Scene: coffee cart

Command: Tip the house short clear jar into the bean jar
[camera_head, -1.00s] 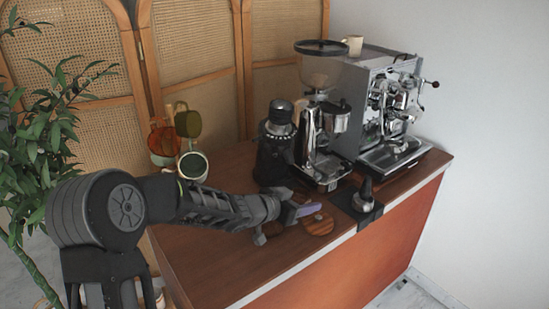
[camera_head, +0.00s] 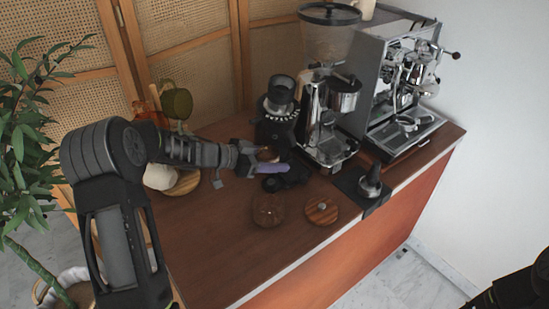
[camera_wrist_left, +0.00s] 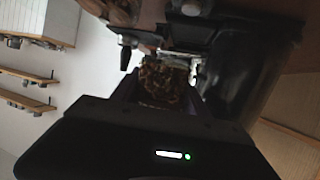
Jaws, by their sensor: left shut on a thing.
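My left gripper (camera_head: 268,168) is over the counter, in front of the black grinder. It is shut on the short clear jar, which holds brown beans (camera_wrist_left: 165,82) in the left wrist view. In the head view the held jar is mostly hidden by the gripper, and its tilt cannot be told. A pale purple strip shows at the fingers. An open clear glass jar (camera_head: 268,210), seemingly the bean jar, stands on the counter below and apart from the gripper. My right gripper is not in view.
The black grinder (camera_head: 277,115), chrome grinder (camera_head: 318,125) and espresso machine (camera_head: 392,90) line the back. A tamper (camera_head: 370,181) stands on a dark mat at the right. The counter's front (camera_head: 240,265) is clear.

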